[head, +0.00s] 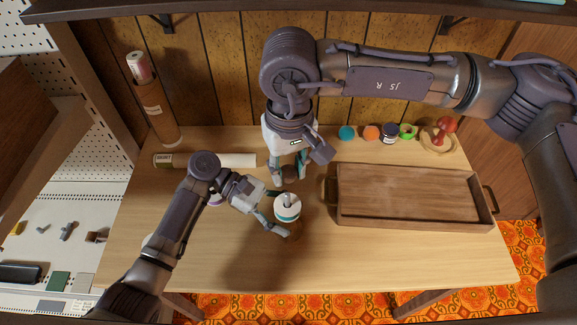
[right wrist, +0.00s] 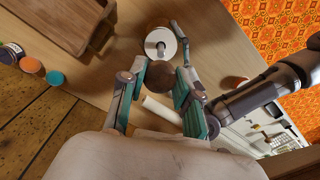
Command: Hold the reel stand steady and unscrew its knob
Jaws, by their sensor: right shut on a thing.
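The reel stand (head: 287,208) stands on the table with a white and teal spool and a thin spindle on top. It also shows in the right wrist view (right wrist: 160,43). My left gripper (head: 280,213) is at the stand with a finger on either side; whether they press on it I cannot tell. My right gripper (head: 290,174) is shut on the dark brown round knob (right wrist: 159,77). In the right wrist view the knob sits between the fingers, apart from the spindle. In the head view it is behind the stand.
A wooden tray (head: 410,219) lies to the right. Several coloured spools and jars, such as a teal one (head: 347,133), line the back. A pale roll (head: 225,160) lies at the back left, near a tall brown tube (head: 156,110). The table front is clear.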

